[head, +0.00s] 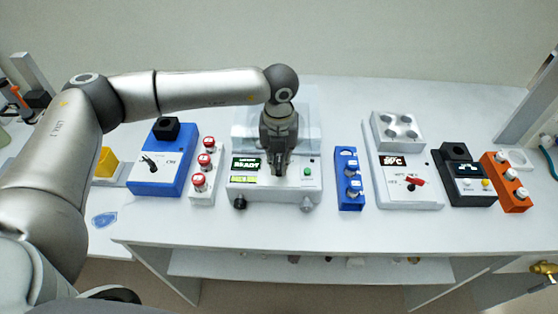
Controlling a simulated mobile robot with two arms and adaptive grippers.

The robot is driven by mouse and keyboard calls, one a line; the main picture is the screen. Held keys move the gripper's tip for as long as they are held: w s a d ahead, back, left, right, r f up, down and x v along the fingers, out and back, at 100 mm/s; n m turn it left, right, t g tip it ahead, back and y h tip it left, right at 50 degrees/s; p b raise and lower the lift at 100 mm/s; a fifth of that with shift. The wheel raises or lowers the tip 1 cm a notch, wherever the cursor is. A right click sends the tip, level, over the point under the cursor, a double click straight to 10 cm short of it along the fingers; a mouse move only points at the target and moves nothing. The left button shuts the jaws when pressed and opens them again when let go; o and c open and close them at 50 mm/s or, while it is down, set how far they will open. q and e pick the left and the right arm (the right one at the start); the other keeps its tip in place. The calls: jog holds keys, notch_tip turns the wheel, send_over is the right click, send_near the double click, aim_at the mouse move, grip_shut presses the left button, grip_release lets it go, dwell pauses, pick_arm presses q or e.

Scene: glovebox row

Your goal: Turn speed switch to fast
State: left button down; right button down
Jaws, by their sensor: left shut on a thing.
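My left gripper (279,170) comes down from above onto the front panel of the white instrument (265,188) at the centre of the bench. It is shut on a small part there, which I take to be the speed switch. The fingers hide that part, so its setting cannot be read. A green-lit display (246,163) reading "READY" is left of the fingers, and a green button (307,171) is right of them. My right gripper is not in view.
Left of the instrument are a strip of red-capped vials (203,179) and a blue box (160,172) with a black lever. Right are a blue vial rack (349,182), a white heater with a red switch (414,181), a black box (470,184) and an orange rack (508,185).

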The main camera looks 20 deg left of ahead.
aim_at(279, 164)
pick_arm(q)
jog(key=shift+r, duration=0.1)
jog(key=c, duration=1.8)
grip_release()
notch_tip(279, 164, up, 12)
